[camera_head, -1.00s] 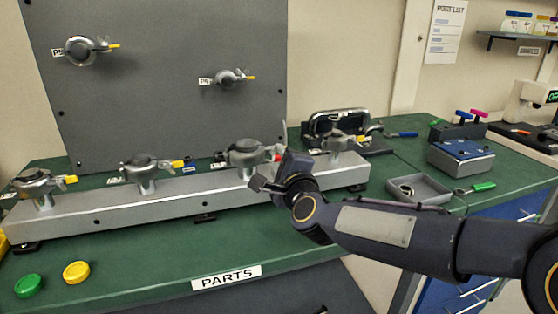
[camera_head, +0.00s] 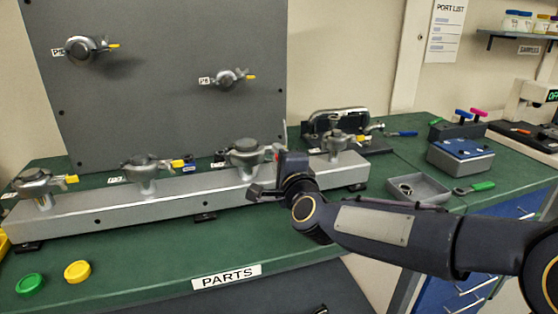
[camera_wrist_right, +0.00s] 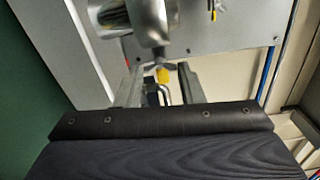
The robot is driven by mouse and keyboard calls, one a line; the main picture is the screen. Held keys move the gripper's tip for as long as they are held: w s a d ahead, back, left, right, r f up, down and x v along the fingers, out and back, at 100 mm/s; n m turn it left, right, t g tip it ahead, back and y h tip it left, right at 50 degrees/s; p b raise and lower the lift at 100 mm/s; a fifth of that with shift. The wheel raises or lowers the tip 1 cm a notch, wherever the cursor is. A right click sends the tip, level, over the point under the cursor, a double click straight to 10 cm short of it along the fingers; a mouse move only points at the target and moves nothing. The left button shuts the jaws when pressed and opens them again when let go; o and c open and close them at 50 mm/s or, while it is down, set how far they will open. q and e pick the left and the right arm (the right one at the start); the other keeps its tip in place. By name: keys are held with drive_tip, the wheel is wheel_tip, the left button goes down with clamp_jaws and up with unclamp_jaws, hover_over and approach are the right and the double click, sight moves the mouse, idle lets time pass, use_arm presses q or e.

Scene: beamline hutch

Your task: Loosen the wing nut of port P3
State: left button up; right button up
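Several clamped ports stand in a row on the grey rail (camera_head: 100,214). The third port from the left (camera_head: 247,155) is beside my right gripper (camera_head: 268,170); the small tags are too blurred to read surely, so I cannot confirm it is P3. In the right wrist view, a wing nut with a yellow part (camera_wrist_right: 163,75) shows between and just beyond the two fingers of my right gripper (camera_wrist_right: 160,84). The fingers are apart, and I see no contact. In the head view the gripper hides this nut. My left gripper is not in view.
A grey panel (camera_head: 160,110) with two more ports rises behind the rail. Green (camera_head: 30,284) and yellow (camera_head: 77,271) caps lie at front left. The bench front is mostly clear.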

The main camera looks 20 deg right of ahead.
drive_tip(key=o, duration=0.4)
drive_tip(key=s, duration=0.7)
drive_tip(key=shift+s+d, duration=0.15)
drive_tip(key=shift+s, duration=0.25)
